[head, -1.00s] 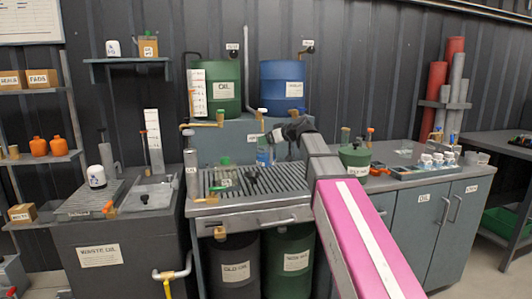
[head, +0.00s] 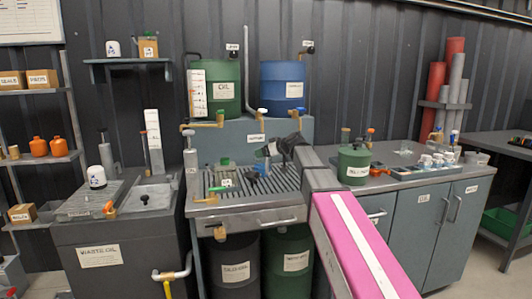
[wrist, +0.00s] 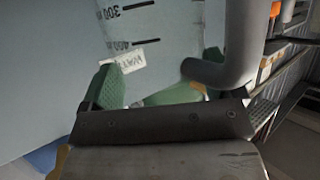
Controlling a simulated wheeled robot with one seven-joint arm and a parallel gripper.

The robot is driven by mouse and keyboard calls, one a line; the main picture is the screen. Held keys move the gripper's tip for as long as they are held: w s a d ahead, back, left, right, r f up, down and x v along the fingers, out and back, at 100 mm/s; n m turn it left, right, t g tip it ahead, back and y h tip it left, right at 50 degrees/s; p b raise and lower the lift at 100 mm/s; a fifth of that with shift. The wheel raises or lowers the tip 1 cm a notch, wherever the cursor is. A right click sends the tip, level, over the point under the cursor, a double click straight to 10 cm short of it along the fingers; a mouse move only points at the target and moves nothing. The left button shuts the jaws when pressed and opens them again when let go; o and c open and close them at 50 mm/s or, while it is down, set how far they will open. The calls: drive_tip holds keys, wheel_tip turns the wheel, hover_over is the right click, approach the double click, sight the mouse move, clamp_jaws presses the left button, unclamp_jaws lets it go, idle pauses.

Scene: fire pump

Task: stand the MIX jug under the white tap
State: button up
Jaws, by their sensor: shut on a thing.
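My gripper (head: 273,148) is shut on a clear graduated jug (head: 261,157), held over the slatted drain top. In the wrist view the jug (wrist: 150,25) shows 300 and 400 marks between the green finger pads (wrist: 155,92). A small tag (wrist: 124,62) shows there, its letters too blurred to read surely. The white tap (head: 262,111) is at the foot of a pale pipe, above the jug in the head view. I cannot tell whether the jug touches the drain top or is directly below the tap. A grey bent tube (wrist: 228,50) is close beside the jug.
The slatted drain top (head: 280,186) also carries a green-topped item (head: 226,166) and a black funnel-like item (head: 252,173). A green can (head: 353,163) stands on the right counter.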

drive_tip(key=o, duration=1.2)
drive_tip(key=shift+f, duration=0.1)
drive_tip(key=v, duration=1.2)
